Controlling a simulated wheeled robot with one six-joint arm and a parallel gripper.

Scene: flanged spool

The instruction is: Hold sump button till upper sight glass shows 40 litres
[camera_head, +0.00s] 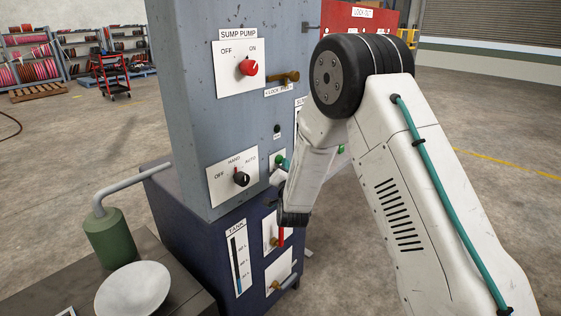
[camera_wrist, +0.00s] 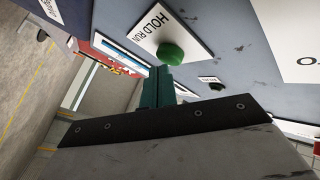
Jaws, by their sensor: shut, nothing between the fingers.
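A green button (camera_wrist: 171,53) sits on a white plate marked HOLD RUN in the wrist view. In the head view the button plate (camera_head: 275,157) is partly hidden by my arm. My gripper (camera_wrist: 160,72) is shut and empty, its teal fingertips at the button's edge. I cannot tell whether they touch or press it. In the head view the gripper (camera_head: 286,163) is beside the grey cabinet's front. A sight glass marked TANK (camera_head: 237,262) is on the dark blue lower body; its level is too small to read. A narrow upper panel (camera_head: 298,116) is mostly hidden behind my arm.
The grey cabinet (camera_head: 190,120) carries a SUMP PUMP switch with a red knob (camera_head: 249,68), a brass lever (camera_head: 284,77) and a black HAND selector (camera_head: 241,178). A red-handled valve (camera_head: 281,237) is below. A green canister (camera_head: 110,238) and white bowl (camera_head: 133,289) stand at front left.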

